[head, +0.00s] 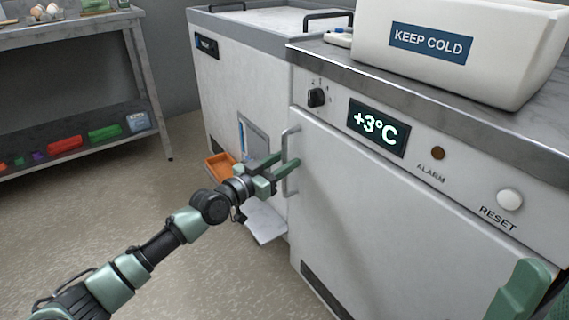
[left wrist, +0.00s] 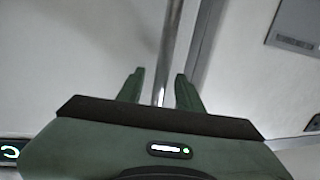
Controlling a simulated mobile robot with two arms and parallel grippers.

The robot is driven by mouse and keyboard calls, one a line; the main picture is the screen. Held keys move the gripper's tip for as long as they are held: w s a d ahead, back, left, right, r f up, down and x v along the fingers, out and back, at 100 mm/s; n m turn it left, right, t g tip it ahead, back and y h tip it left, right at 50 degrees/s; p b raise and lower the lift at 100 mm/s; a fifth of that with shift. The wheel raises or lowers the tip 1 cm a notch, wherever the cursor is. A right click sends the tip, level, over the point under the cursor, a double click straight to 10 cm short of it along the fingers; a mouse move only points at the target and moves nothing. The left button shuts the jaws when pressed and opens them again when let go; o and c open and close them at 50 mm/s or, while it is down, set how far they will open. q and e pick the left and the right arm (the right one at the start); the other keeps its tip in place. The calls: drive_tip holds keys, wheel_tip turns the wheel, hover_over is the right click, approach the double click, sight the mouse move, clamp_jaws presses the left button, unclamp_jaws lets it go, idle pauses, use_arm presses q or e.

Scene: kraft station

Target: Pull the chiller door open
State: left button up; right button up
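The chiller door (head: 390,220) is a white panel under the control strip and looks closed in the head view. Its upright metal handle (head: 290,178) is on the door's left side. My left gripper (head: 285,168) is at the handle in the head view. In the left wrist view its two green fingers (left wrist: 160,90) are apart, one on each side of the handle bar (left wrist: 170,45), with gaps showing. Whether the bar lies fully between the fingertips is hard to tell. A green part of my right arm or gripper (head: 522,292) shows at the lower right; its fingertips cannot be made out.
The control strip has a knob (head: 317,97), a +3°C display (head: 378,128) and a reset button (head: 509,199). A KEEP COLD box (head: 500,70) stands on top. Another white unit (head: 225,90) with an orange tray (head: 219,166) is left of the chiller. Floor (head: 100,215) at left is clear.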

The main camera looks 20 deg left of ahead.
use_arm(q)
clamp_jaws()
idle(1.5)
